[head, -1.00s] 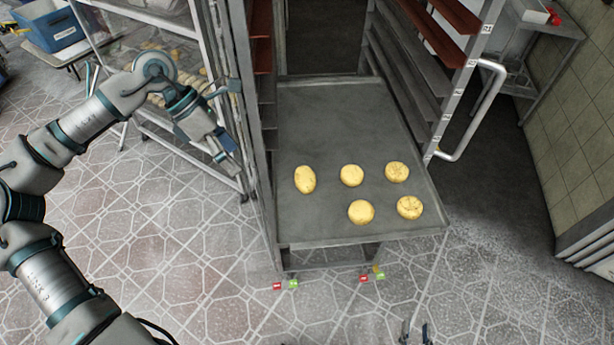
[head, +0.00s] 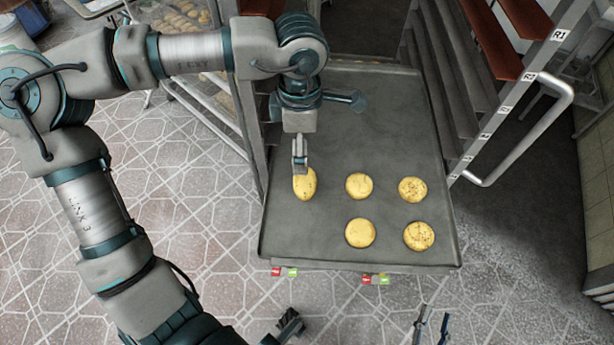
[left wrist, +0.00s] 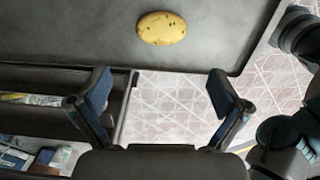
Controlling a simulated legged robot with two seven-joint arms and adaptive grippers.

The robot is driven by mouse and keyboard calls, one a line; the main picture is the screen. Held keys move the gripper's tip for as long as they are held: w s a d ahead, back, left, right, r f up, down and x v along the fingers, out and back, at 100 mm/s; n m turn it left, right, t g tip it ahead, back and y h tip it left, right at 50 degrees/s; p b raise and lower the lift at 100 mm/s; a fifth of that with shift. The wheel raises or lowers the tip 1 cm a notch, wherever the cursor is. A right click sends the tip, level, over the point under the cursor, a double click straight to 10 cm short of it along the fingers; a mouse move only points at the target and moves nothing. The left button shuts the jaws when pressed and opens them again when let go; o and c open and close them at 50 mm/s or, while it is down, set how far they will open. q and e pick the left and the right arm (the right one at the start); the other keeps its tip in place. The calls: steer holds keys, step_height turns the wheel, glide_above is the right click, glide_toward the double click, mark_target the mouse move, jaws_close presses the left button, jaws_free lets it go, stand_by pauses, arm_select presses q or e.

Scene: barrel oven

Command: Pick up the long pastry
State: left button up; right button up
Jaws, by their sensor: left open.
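The long pastry (head: 305,184) is a yellow oval at the left of the grey tray (head: 360,110), with its upper end partly covered by my left gripper (head: 300,166) in the head view. In the left wrist view the long pastry (left wrist: 161,28) lies whole on the tray, beyond the fingertips and roughly centred between them. My left gripper (left wrist: 160,85) is open and empty, its two fingers wide apart. My right gripper (head: 431,314) is at the bottom edge of the head view, away from the tray, with its two fingers apart and nothing between them.
Several round pastries (head: 359,186) lie on the tray to the right of the long one. Rack uprights with shelves flank the tray, and a metal handle (head: 530,140) sticks out at the right. The tiled floor (head: 180,240) in front is open.

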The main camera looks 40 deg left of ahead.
arm_select(q)
steer(key=b, duration=0.1)
glide_above(305, 179)
steer(key=f, duration=0.5)
steer(key=shift+w+d+f, duration=0.25)
steer(key=shift+w+f, duration=0.05)
steer(key=shift+f, duration=0.1)
steer(key=shift+s+f, duration=0.2)
steer(key=shift+f, duration=0.2)
steer(key=f+b, duration=0.1)
steer(key=f, duration=0.1)
steer(key=a+f, duration=0.1)
steer(key=f, duration=0.2)
steer(key=shift+b, duration=0.4)
steer(key=shift+f, duration=0.1)
steer(key=shift+s+d, duration=0.1)
steer(key=shift+d, duration=0.15)
steer(key=shift+d+r, duration=0.1)
steer(key=shift+r, duration=0.1)
steer(key=shift+c, duration=1.2)
steer(key=c, duration=0.7)
arm_select(e)
steer(key=s+d+r+m+t, duration=0.1)
steer(key=s+r+t, duration=0.2)
steer(key=r+t, duration=0.2)
steer(key=shift+s+r+t+y, duration=0.2)
steer(key=shift+r+t+y, duration=0.1)
steer(key=shift+t, duration=0.2)
